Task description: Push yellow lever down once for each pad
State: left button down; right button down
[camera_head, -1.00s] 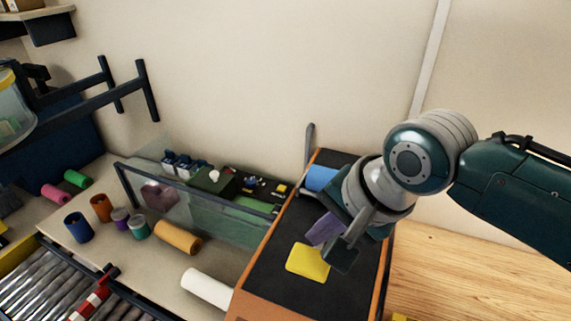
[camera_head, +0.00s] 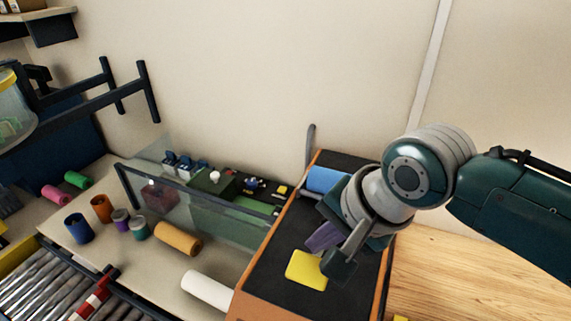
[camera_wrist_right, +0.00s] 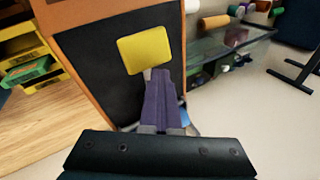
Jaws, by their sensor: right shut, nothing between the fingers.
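The yellow lever's flat square end (camera_head: 306,270) stands over the black top of an orange-edged machine (camera_head: 277,262). In the right wrist view the yellow end (camera_wrist_right: 145,50) lies just beyond my fingertips. My right gripper (camera_head: 311,246) is shut and empty, its purple fingers pointing at the yellow end's edge. In the wrist view the fingertips (camera_wrist_right: 158,73) meet or overlap that edge; I cannot tell if they touch. A short grey piece shows below the yellow end. My left gripper is out of view. I cannot make out which things are the pads.
A blue cylinder (camera_head: 328,180) lies behind my right gripper, and a grey upright bar (camera_head: 310,142) stands at the machine's back. A clear-walled bay (camera_head: 225,228) is to the left. Several coloured rolls, including an orange one (camera_head: 177,238), and a roller conveyor (camera_head: 40,286) are further left.

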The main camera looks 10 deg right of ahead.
aim_at(321, 253)
jog(key=shift+s+a+f, duration=0.2)
jog(key=shift+s+f, duration=0.1)
jog(key=shift+f, duration=0.15)
dwell(0.8)
jog(key=shift+w+d+r+p, duration=0.2)
jog(key=shift+w+r+p, duration=0.1)
jog(key=shift+r+p, duration=0.4)
jog(key=shift+w+d+r+p, duration=0.15)
jog(key=shift+w+r+p, duration=0.25)
jog(key=shift+r, duration=0.55)
jog(key=shift+w+d+r+p, duration=0.2)
jog(key=shift+w+r+p, duration=0.05)
jog(key=shift+r+p, duration=0.5)
jog(key=shift+w+d+r, duration=0.1)
jog(key=shift+w+d, duration=0.05)
jog(key=r+p, duration=0.1)
jog(key=w+d+r+p, duration=0.1)
jog(key=r, duration=0.1)
jog(key=w+r, duration=0.1)
jog(key=shift+d+r+p, duration=0.2)
jog(key=shift+r+p, duration=0.05)
jog(key=shift+p, duration=0.15)
